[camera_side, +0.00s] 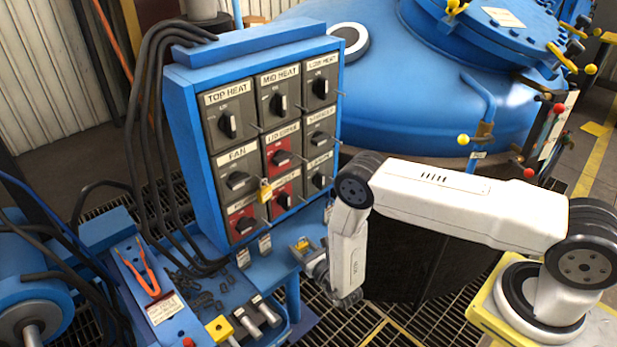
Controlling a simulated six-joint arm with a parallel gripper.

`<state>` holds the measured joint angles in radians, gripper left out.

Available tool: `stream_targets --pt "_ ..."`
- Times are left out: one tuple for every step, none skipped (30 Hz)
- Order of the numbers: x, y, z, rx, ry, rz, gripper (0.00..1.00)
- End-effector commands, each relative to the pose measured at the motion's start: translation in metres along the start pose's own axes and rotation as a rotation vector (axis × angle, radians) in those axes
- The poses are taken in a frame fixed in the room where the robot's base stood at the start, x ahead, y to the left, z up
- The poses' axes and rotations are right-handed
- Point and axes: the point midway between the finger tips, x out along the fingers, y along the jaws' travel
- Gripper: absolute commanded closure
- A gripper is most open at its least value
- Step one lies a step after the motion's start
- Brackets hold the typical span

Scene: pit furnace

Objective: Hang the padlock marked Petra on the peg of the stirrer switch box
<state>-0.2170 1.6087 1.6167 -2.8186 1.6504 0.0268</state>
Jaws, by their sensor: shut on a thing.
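My gripper (303,250) is low in front of the blue switch panel, at its lower right, and is shut on a small yellow padlock (303,244). The name on this padlock cannot be read, and the jaws partly hide it. The panel carries three rows of switch boxes with thin pegs sticking out. The label on the middle box of the right column (320,138) looks like the stirrer's, but is too small to read surely. The held padlock is apart from that box, below it. Another yellow padlock (264,190) hangs near the panel's centre, by the red lid drive box (281,157).
Black cables (150,130) hang left of the panel. The blue furnace (420,100) stands behind my arm. Pegs project from the panel's front.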

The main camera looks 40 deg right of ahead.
Motion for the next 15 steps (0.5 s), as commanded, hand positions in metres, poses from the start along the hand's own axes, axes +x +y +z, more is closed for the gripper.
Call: stream_targets --pt "-0.002 0.0 0.0 0.0 0.001 0.0 0.87" --pt "-0.003 0.0 0.0 0.0 0.001 0.0 0.87" --pt "-0.005 0.0 0.0 0.0 0.001 0.0 0.87" --pt "-0.006 0.0 0.0 0.0 0.001 0.0 0.87" --pt "-0.007 0.0 0.0 0.0 0.0 0.0 0.87" --pt "-0.008 -0.001 0.0 0.0 0.0 0.0 0.87" --pt "-0.009 -0.001 0.0 0.0 0.0 0.0 0.87" --pt "-0.01 -0.001 0.0 0.0 0.0 0.001 0.87" --pt "-0.012 -0.001 0.0 0.0 0.0 0.001 0.87" --pt "-0.013 -0.001 0.0 0.0 0.0 0.001 0.87" --pt "-0.014 -0.001 0.0 0.0 0.001 0.001 0.87" --pt "-0.015 -0.001 0.0 0.0 0.001 0.001 0.87" --pt "-0.016 -0.001 0.0 0.0 0.001 0.001 0.87" --pt "-0.017 -0.001 0.0 0.0 0.001 0.001 0.87" --pt "-0.018 -0.002 0.0 0.0 0.0 0.001 0.87"
